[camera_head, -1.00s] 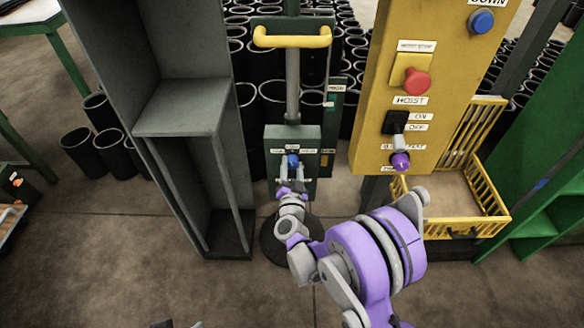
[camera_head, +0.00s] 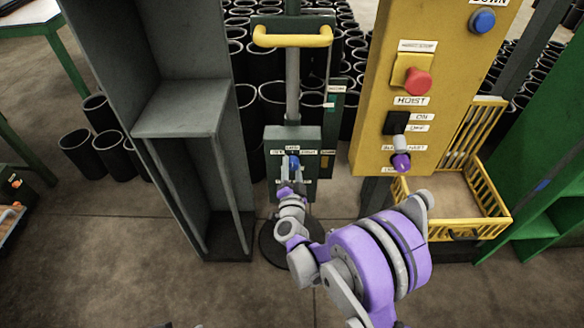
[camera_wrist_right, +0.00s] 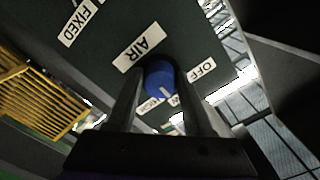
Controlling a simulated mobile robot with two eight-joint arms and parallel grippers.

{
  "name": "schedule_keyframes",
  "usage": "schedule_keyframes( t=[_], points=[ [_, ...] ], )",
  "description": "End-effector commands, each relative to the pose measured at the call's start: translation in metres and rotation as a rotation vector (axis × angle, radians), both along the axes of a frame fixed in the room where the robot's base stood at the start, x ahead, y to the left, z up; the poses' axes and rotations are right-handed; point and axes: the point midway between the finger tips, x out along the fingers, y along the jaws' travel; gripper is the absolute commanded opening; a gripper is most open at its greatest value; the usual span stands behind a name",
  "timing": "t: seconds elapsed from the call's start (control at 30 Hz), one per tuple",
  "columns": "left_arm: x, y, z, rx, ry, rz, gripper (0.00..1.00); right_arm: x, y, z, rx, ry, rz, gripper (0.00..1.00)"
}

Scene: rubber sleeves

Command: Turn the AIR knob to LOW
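The blue AIR knob (camera_head: 294,163) is on the dark green panel (camera_head: 307,137) of the column, left of the yellow hoist box. My right gripper (camera_head: 292,182) is at it. In the right wrist view the knob (camera_wrist_right: 160,80) sits between the two fingers, which look close against its sides. Its pale pointer mark faces a small label partly hidden by the right finger. The AIR label (camera_wrist_right: 140,55) and OFF label (camera_wrist_right: 202,70) are readable; another small label beside the left finger is partly covered.
A grey shelf unit (camera_head: 185,107) stands close on the left. The yellow hoist box (camera_head: 440,60) has a red button, a black switch and a purple knob. A yellow basket (camera_head: 490,215) is below it. Black rubber sleeves (camera_head: 80,150) stand behind.

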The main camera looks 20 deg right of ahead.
Motion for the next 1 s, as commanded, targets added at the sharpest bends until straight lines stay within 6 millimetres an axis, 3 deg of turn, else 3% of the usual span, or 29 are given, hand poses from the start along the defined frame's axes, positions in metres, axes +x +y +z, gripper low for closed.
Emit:
schedule_keyframes(
  t=[0.03,0.17,0.57,1.0],
  points=[
    [0.0,0.0,0.0,0.0,0.0,0.0,0.8,0.0,0.0,0.0,0.0,0.0,0.0,0.59],
    [0.0,0.0,0.0,0.0,0.0,0.0,0.8,0.0,0.0,0.0,0.0,0.0,0.0,0.81],
    [0.0,0.0,0.001,0.0,0.0,0.0,0.8,-0.008,0.003,0.0,-0.001,0.0,0.001,0.81],
    [-0.001,0.0,0.005,0.0,-0.001,0.0,0.8,-0.086,0.026,0.0,0.0,0.0,0.003,0.81]
  ],
)
